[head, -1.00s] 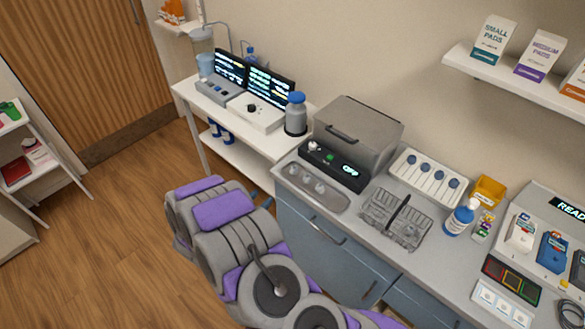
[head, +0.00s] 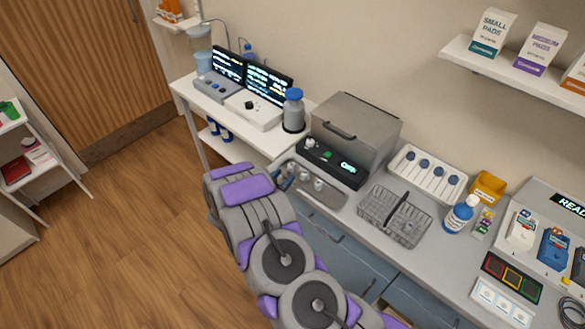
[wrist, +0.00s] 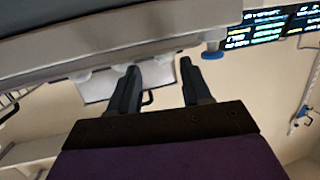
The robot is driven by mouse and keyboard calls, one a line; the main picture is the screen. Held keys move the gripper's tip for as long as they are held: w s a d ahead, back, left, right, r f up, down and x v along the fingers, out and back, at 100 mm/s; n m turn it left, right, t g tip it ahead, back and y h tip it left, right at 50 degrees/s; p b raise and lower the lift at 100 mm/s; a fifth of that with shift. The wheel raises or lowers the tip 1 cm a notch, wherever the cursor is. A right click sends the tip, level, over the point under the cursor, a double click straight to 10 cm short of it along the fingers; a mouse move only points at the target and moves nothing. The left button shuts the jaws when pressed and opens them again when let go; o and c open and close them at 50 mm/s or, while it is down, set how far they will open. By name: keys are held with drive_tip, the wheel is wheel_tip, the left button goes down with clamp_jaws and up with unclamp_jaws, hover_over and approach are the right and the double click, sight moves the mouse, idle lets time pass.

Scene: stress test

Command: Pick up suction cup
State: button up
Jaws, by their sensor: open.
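Small pale suction-cup-like pieces (head: 318,184) sit in a shallow oval grey tray (head: 330,199) on the counter, before the grey lidded machine. My arm partly covers the tray's left end. My gripper (head: 284,174) is at that end, partly hidden behind my purple and grey arm. In the wrist view, which looks upside down, my gripper (wrist: 160,78) has its two dark fingers spread apart. Blurred pale lumps along the counter edge show beyond and beside the fingers; I cannot tell which piece lies between them. Nothing appears held.
The grey machine (head: 352,132) stands right behind the tray. A wire basket (head: 394,216) is to the tray's right. A grey bottle with a blue cap (head: 293,110) stands on the white side table (head: 190,95) at left. The floor (head: 130,230) at left is open.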

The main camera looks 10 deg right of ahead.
sight(289, 168)
drive_tip(key=w, duration=0.1)
drive_tip(key=w+d, duration=0.1)
drive_tip(key=w, duration=0.1)
drive_tip(key=shift+w+d+f+b, duration=0.15)
drive_tip(key=shift+d+f+b, duration=0.15)
drive_tip(key=shift+b, duration=0.1)
drive_tip(key=shift+w+d, duration=0.25)
drive_tip(key=shift+w, duration=0.05)
drive_tip(key=shift+w+d, duration=0.1)
drive_tip(key=shift+d, duration=0.4)
drive_tip(key=shift+a, duration=0.35)
drive_tip(key=c, duration=0.7)
drive_tip(key=shift+d, duration=0.15)
drive_tip(key=shift+c, duration=0.4)
